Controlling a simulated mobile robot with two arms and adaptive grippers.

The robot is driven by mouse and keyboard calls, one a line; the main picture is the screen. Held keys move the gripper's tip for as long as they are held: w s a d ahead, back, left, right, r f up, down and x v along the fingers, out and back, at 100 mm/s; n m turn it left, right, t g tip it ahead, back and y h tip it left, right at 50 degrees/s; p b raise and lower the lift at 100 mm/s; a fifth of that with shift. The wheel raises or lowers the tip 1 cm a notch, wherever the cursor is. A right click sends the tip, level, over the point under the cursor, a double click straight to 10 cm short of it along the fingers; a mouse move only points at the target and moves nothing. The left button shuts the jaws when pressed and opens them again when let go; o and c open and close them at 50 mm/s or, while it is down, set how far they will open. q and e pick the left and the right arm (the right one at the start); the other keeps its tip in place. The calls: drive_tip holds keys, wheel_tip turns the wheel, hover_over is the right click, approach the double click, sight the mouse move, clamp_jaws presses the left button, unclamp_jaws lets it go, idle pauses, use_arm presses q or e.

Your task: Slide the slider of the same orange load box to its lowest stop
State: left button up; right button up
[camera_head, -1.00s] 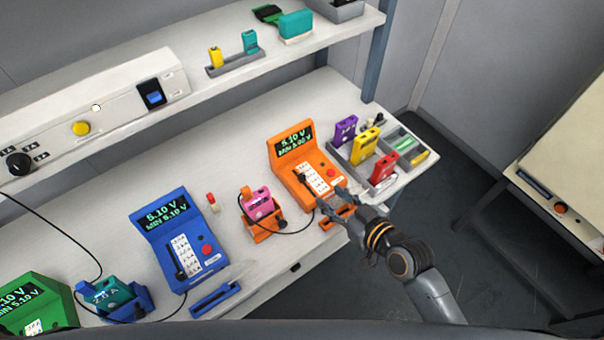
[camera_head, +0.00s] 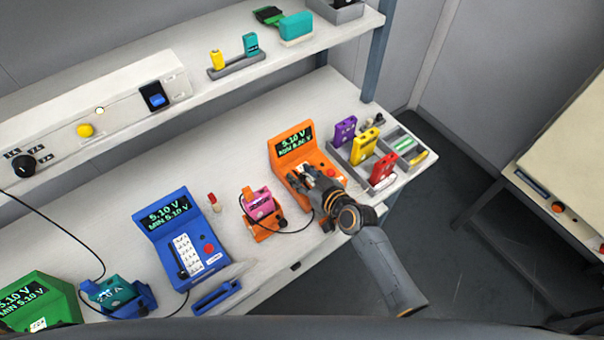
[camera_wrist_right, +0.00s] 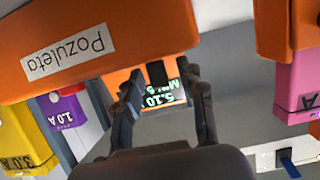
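The orange load box (camera_head: 290,137) stands at the right of the bench, its screen lit with 5.10 V. My right gripper (camera_head: 312,176) is over its sloped face and hides much of the slider scale. In the right wrist view, my gripper (camera_wrist_right: 162,88) has its two fingers apart, with a small black knob (camera_wrist_right: 157,73), seemingly the slider's, between the fingertips. I cannot tell whether the fingers touch it. The orange box also fills the upper left of this view (camera_wrist_right: 150,30), with a "Pozuleta" label. My left gripper is not in view.
An orange holder with a pink cell (camera_head: 259,204) stands left of the box, joined by a black cable. A grey tray (camera_head: 408,158) with purple, yellow and red cells stands close on the right. A blue load box (camera_head: 160,222) is farther left.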

sight(304, 182)
clamp_jaws()
drive_tip(key=shift+s+d+p, duration=0.2)
drive_tip(key=shift+s+d, duration=0.65)
drive_tip(key=shift+s, duration=0.3)
drive_tip(key=shift+s+d+p, duration=0.15)
drive_tip(key=shift+s+d, duration=0.7)
drive_tip(key=shift+s, duration=0.3)
unclamp_jaws()
